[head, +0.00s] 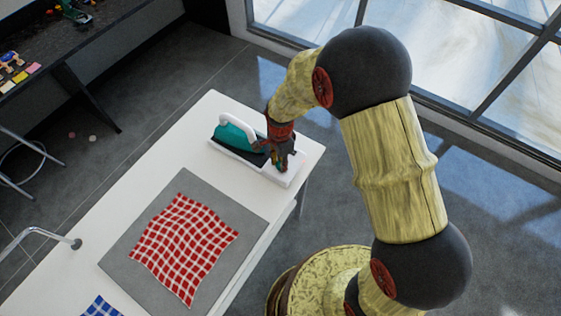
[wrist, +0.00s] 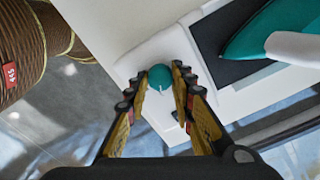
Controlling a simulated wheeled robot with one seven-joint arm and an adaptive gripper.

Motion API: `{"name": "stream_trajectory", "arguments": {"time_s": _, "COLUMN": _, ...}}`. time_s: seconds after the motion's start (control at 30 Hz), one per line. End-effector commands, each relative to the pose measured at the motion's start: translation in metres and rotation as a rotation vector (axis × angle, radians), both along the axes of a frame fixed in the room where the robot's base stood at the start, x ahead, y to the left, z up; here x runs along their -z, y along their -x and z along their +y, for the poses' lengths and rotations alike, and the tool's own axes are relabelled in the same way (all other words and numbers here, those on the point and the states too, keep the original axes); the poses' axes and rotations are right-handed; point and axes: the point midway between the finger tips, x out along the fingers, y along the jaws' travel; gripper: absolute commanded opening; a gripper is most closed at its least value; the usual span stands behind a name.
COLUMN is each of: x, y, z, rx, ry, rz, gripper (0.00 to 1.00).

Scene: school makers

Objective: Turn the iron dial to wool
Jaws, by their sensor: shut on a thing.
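The teal dial (wrist: 159,76) sits at one end of the white iron station (wrist: 117,68). A small white pointer mark shows on the dial, towards the bottom of the wrist picture; no setting labels are legible. My gripper (wrist: 160,80) is shut on the dial, with one finger on either side of it. In the head view my gripper (head: 281,163) is at the right end of the station (head: 287,181) and hides the dial. The teal iron (head: 233,136) with its white handle rests on the station's dark pad, left of my gripper; it also shows in the wrist view (wrist: 268,35).
The station stands on a white table (head: 135,185). A red checked cloth (head: 185,245) lies on a grey mat (head: 128,258), and a blue checked cloth (head: 101,307) is at the bottom edge. Windows are behind my arm.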

Motion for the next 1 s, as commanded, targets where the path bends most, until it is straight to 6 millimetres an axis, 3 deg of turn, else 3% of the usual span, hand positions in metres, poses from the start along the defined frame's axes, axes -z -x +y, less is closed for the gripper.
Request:
{"name": "stream_trajectory", "arguments": {"time_s": 0.53, "x": -0.0004, "y": -0.0010, "z": 0.0008, "rx": 0.025, "ry": -0.001, "rz": -0.003, "gripper": 0.00}}
{"name": "stream_trajectory", "arguments": {"time_s": 0.57, "x": -0.0004, "y": -0.0010, "z": 0.0008, "rx": 0.025, "ry": -0.001, "rz": -0.003, "gripper": 0.25}}
{"name": "stream_trajectory", "arguments": {"time_s": 0.87, "x": -0.0003, "y": -0.0005, "z": 0.0003, "rx": 0.024, "ry": 0.000, "rz": -0.001, "gripper": 0.42}}
{"name": "stream_trajectory", "arguments": {"time_s": 1.0, "x": -0.0002, "y": -0.0004, "z": 0.0002, "rx": 0.024, "ry": 0.000, "rz": -0.001, "gripper": 0.43}}
